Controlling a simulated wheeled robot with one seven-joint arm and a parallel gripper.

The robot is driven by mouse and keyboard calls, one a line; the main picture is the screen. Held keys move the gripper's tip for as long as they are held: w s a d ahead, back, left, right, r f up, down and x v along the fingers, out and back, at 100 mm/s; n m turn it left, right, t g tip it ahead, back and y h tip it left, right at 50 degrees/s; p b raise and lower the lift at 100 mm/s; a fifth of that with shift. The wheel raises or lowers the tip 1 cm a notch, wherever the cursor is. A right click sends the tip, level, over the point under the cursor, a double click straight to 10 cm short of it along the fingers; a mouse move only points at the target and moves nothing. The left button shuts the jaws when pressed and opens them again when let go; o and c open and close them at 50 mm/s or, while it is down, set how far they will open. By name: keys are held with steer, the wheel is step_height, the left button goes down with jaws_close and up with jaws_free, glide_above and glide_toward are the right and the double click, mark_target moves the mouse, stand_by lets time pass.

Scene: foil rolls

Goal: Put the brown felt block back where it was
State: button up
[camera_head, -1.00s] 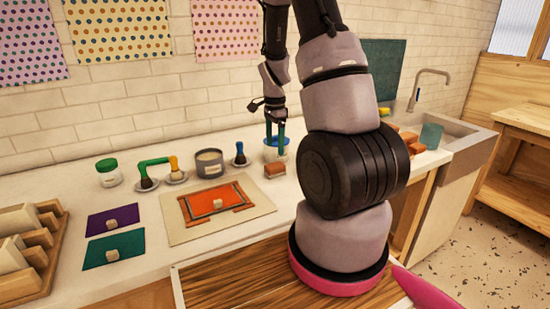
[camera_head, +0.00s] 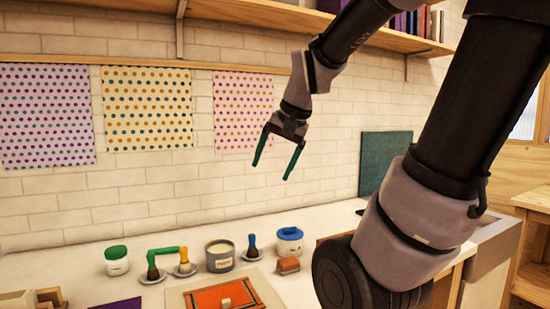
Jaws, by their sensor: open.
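A small brown block (camera_head: 288,265), which looks like the felt block, rests on the white counter just in front of the blue-lidded jar (camera_head: 289,241). It stands apart from my gripper. My gripper (camera_head: 272,172) hangs high above the counter in front of the tiled wall. Its two green fingers are spread wide with nothing between them. The gap between the fingers and the block is large.
Left of the block stand a dark brush (camera_head: 252,247) with a blue handle, a grey tin (camera_head: 220,256), green and yellow brushes on saucers, and a green-lidded jar (camera_head: 117,261). An orange board (camera_head: 205,299) lies in front. A shelf (camera_head: 250,30) runs above. My arm hides the right counter.

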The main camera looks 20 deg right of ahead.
steer(key=s+a+r+n+t, duration=0.1)
steer(key=s+a+r+n, duration=0.1)
steer(key=s, duration=0.3)
steer(key=shift+s+r+n, duration=0.3)
steer(key=shift+n, duration=0.2)
stand_by(0.8)
